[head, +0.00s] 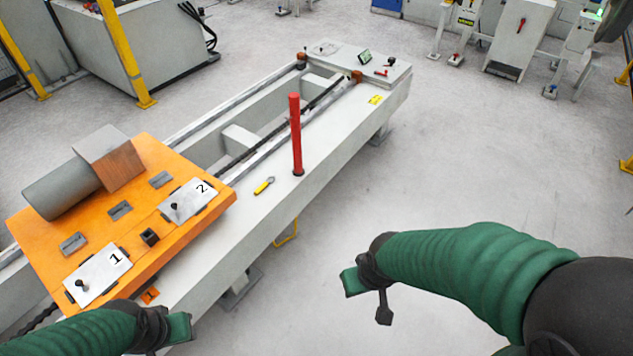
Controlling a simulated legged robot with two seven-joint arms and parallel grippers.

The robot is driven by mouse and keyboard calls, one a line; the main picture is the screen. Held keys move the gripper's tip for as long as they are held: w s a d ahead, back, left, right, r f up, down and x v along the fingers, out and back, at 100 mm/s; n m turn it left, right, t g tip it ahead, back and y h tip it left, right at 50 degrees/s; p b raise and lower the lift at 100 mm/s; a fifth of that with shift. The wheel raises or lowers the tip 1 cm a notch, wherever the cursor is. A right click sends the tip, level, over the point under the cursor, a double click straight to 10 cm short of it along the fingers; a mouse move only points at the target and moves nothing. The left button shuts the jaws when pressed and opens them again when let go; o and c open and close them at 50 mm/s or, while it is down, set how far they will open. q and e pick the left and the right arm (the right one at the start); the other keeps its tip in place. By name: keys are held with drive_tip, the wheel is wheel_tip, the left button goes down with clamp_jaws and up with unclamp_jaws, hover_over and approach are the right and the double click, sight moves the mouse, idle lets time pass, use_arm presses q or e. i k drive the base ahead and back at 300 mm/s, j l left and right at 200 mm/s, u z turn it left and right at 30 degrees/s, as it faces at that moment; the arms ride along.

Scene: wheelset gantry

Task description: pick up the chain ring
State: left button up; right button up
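I cannot surely tell which thing is the chain ring. A thin yellow loop (288,236) hangs at the near side of the long grey bed, below its edge. A small yellow piece with a ring-like end (264,186) lies flat on top of the bed. My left gripper (180,328) is at the bottom left, near the orange carriage's front corner. My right gripper (366,293) is over the open floor, right of the bed and apart from both yellow things. Nothing is visibly held; the finger gaps are not clear.
The grey bed (335,160) runs from lower left to upper right. A red post (296,135) stands upright on it. The orange carriage (150,205) bears plates marked 1 and 2 and a grey cylinder with a block. The floor (470,160) to the right is clear.

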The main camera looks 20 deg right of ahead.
sight(259, 189)
drive_tip(key=z, duration=0.1)
drive_tip(key=i+u, duration=0.35)
drive_tip(key=i+l+u, duration=0.1)
drive_tip(key=u, duration=0.25)
drive_tip(key=i+l+u, duration=0.2)
drive_tip(key=u, duration=0.15)
drive_tip(key=i+l+u, duration=0.1)
drive_tip(key=i+l, duration=0.6)
drive_tip(key=l, duration=0.2)
drive_tip(key=u, duration=0.05)
